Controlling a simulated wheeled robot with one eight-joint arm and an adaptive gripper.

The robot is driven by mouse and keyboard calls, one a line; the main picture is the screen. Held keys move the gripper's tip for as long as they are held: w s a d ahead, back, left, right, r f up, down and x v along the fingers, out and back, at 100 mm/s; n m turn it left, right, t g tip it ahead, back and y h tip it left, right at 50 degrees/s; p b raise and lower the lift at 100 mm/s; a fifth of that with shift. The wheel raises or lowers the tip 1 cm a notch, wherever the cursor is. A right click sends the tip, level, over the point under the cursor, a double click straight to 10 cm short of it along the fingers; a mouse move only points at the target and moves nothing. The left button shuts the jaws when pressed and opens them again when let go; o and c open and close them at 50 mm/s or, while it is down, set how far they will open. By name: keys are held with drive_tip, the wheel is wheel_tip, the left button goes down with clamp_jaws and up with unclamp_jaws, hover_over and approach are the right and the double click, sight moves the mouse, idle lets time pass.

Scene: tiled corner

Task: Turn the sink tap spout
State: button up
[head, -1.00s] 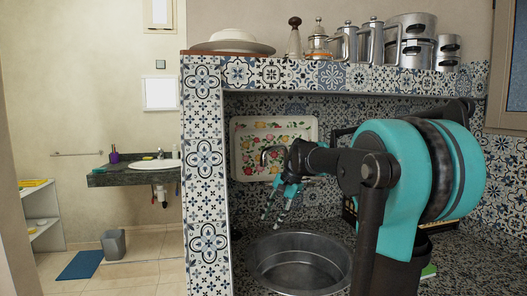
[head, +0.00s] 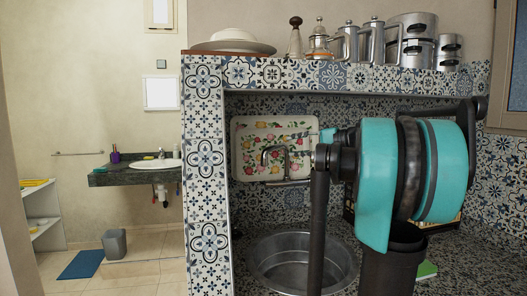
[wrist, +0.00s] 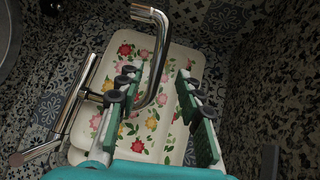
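The sink tap spout (head: 272,153) is a curved metal tube in front of a floral tray, above the metal sink basin (head: 300,262). In the wrist view the spout (wrist: 160,50) bends down between the two fingers of my gripper (wrist: 158,76). The fingers are apart, one on each side of the spout in the picture. I see no clear contact, and the depth between them cannot be told. The tap body (wrist: 75,100) and a lever (wrist: 38,150) show at the left. In the head view my gripper is mostly hidden behind my arm, right of the spout.
The floral tray (head: 243,135) stands against the patterned tile wall behind the tap. A tiled shelf (head: 300,74) with pots and jugs runs above. A tiled pillar (head: 204,190) bounds the left side. A green object (head: 427,269) lies on the counter at the right.

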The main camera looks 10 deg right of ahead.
drive_tip(key=x, duration=1.3)
drive_tip(key=shift+w+a, duration=0.15)
drive_tip(key=shift+w, duration=0.05)
drive_tip(key=shift+f, duration=0.1)
drive_tip(key=shift+c, duration=0.5)
clamp_jaws()
